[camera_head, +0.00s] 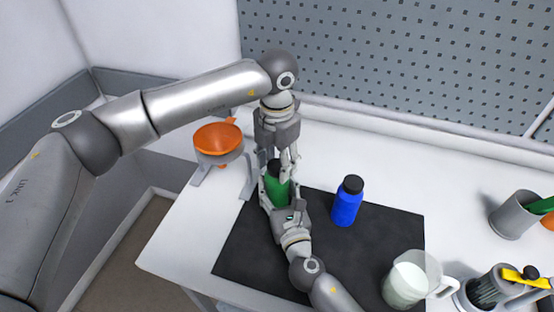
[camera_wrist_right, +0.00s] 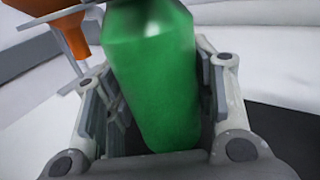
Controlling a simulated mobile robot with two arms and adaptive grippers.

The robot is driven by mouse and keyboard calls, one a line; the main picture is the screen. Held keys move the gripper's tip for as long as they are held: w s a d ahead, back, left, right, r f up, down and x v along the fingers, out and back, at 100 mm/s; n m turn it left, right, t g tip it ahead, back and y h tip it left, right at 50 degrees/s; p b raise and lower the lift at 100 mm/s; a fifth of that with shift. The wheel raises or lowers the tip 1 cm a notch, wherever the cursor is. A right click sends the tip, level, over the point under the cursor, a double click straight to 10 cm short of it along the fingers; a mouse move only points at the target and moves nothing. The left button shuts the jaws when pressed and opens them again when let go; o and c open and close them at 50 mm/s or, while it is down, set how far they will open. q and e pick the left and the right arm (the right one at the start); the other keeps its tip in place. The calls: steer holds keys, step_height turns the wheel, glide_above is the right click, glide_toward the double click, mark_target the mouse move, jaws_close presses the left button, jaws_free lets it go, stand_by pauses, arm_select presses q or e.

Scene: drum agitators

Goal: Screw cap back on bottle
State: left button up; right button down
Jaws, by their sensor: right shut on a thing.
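A green bottle (camera_head: 277,190) with a black cap (camera_head: 275,167) stands upright at the left of the black mat. My right gripper (camera_head: 276,200) comes from the front and is shut on the green bottle. In the right wrist view the green bottle (camera_wrist_right: 155,85) sits between the fingers; its top is cut off. My left gripper (camera_head: 276,160) points down from above, its fingers on both sides of the cap. Whether they touch the cap cannot be told. A blue bottle (camera_head: 347,205) with a black cap stands on the mat to the right, apart from both grippers.
An orange funnel (camera_head: 217,137) sits in a grey holder left of the bottles. A white pitcher (camera_head: 408,283), a grey cup (camera_head: 515,215) and a container with tools (camera_head: 490,289) stand at the right. The black mat (camera_head: 390,225) is bare right of the blue bottle.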

arm_select(q)
steer(key=c, duration=0.7)
steer(key=o, duration=1.2)
steer(key=shift+o, duration=0.2)
step_height(320, 180, up, 12)
